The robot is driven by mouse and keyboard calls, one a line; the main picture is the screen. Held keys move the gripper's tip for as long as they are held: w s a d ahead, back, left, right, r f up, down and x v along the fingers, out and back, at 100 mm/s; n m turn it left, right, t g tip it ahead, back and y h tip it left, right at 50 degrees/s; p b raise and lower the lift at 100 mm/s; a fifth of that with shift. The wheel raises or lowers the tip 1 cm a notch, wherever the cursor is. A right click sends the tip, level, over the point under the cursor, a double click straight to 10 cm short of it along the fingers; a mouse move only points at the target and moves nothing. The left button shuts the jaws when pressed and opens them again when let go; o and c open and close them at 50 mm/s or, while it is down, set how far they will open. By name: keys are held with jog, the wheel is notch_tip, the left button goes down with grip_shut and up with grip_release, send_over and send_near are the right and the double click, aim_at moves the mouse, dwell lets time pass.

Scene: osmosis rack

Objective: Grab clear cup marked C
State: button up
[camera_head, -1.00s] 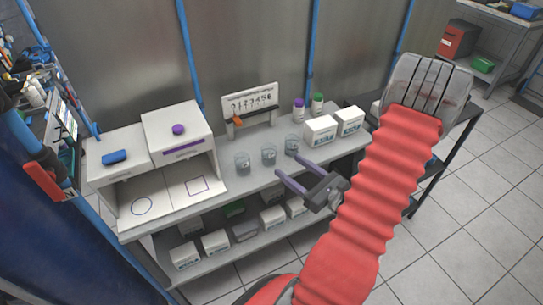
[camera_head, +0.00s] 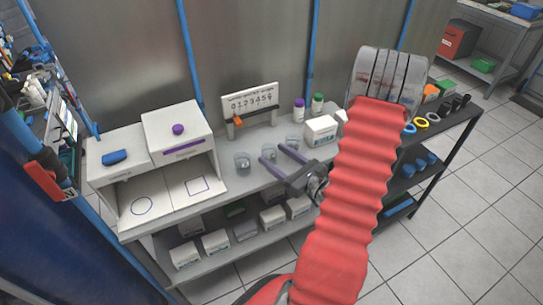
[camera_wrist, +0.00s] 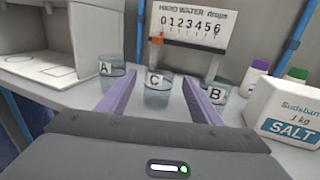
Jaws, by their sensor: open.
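The clear cup marked C (camera_wrist: 156,92) stands upright on the shelf between the cups marked A (camera_wrist: 112,74) and B (camera_wrist: 216,94) in the wrist view. In the head view it is the middle cup (camera_head: 269,155), with cup A (camera_head: 242,161) to its left and cup B (camera_head: 292,143) to its right. My gripper (camera_head: 272,151) is open and empty, its two purple fingers pointing at the cups. In the wrist view the fingers (camera_wrist: 158,88) lie on either side of cup C, which appears centred between them. I cannot tell whether they touch it.
A hard water drops board (camera_head: 250,105) stands behind the cups. A white salt box (camera_head: 320,131) and bottles with purple (camera_head: 299,108) and green (camera_head: 317,104) caps stand to the right. A white open-fronted box (camera_head: 181,140) is at left.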

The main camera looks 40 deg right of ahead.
aim_at(264, 148)
jog(key=shift+w, duration=0.8)
jog(key=shift+w, duration=0.1)
jog(key=shift+w+a, duration=0.15)
jog(key=shift+w, duration=2.35)
jog(key=shift+c, duration=0.7)
jog(key=c, duration=1)
jog(key=shift+r, duration=0.1)
notch_tip(264, 148, up, 10)
